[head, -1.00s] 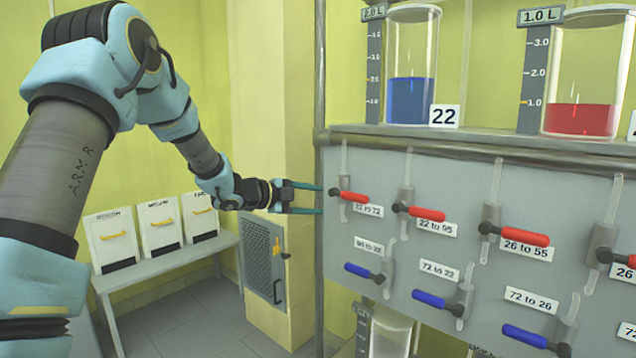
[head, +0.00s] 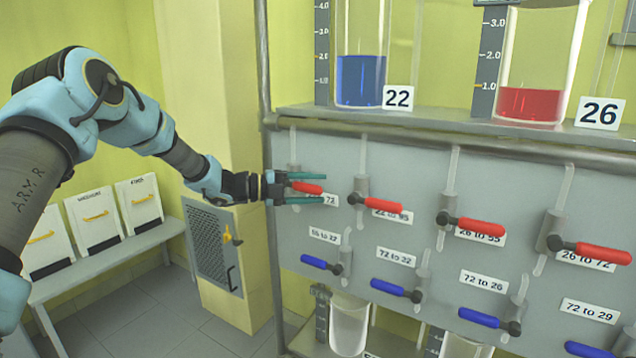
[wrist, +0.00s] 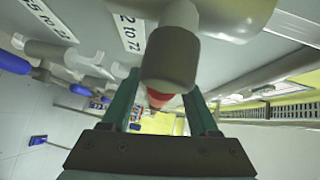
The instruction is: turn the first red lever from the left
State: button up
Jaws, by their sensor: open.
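The first red lever from the left (head: 308,188) lies level on the grey panel (head: 300,260), at its upper left, pointing right. My gripper (head: 316,188) is at this lever, with its teal fingers open, one above and one below the red handle in the head view. The fingers partly hide the lever's base and label. In the wrist view, the red handle (wrist: 160,97) shows between the open fingers of my gripper (wrist: 160,90), behind a dark grey rounded knob (wrist: 168,64). I cannot tell whether the fingers touch the handle.
More red levers, such as the second (head: 381,202) and third (head: 473,225), continue to the right. Blue levers (head: 320,265) sit in a row below. Glass reactors with blue liquid (head: 360,80) and red liquid (head: 530,103) stand on the shelf above. A metal post (head: 266,120) edges the panel.

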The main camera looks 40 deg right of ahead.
jog(key=shift+s+d, duration=0.35)
jog(key=shift+d, duration=0.2)
grip_shut()
dwell(1.1)
